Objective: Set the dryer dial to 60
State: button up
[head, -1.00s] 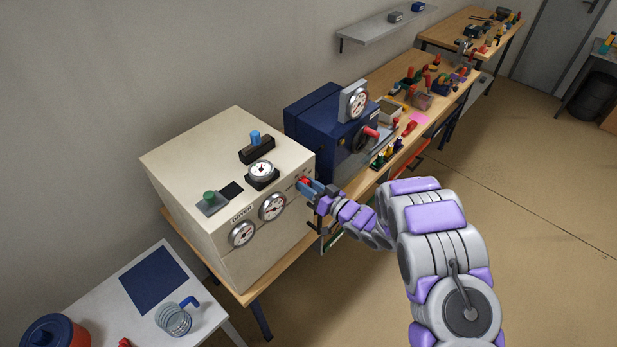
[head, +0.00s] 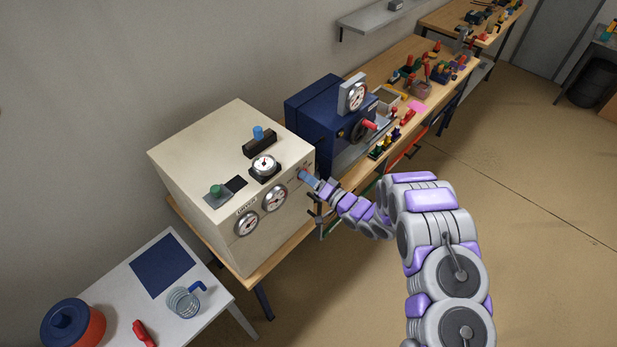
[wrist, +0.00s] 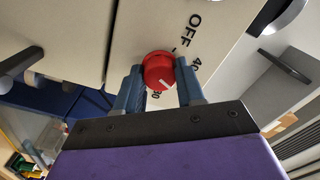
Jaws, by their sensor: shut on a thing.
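The dryer (head: 185,160) is a cream box on the wooden bench, with gauges on its front and top. Its red dial (wrist: 158,72) shows in the wrist view with a white pointer line, which slants to the lower right. The marks OFF (wrist: 187,32), a partly hidden 40 and a partly hidden mark below are printed around it. My gripper (wrist: 160,78) is shut on the red dial, with one blue finger on each side. In the head view my gripper (head: 309,178) is at the dryer's front right edge and hides the dial.
A blue machine (head: 320,120) with a gauge and red handle stands right beside the dryer.

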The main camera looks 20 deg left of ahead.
jog(key=shift+w+d, duration=0.15)
jog(key=shift+w, duration=0.05)
jog(key=o, duration=1)
jog(key=shift+s, duration=0.1)
jog(key=b+v, duration=0.3)
jog(key=v, duration=1.4)
jog(key=shift+s+d+f, duration=0.1)
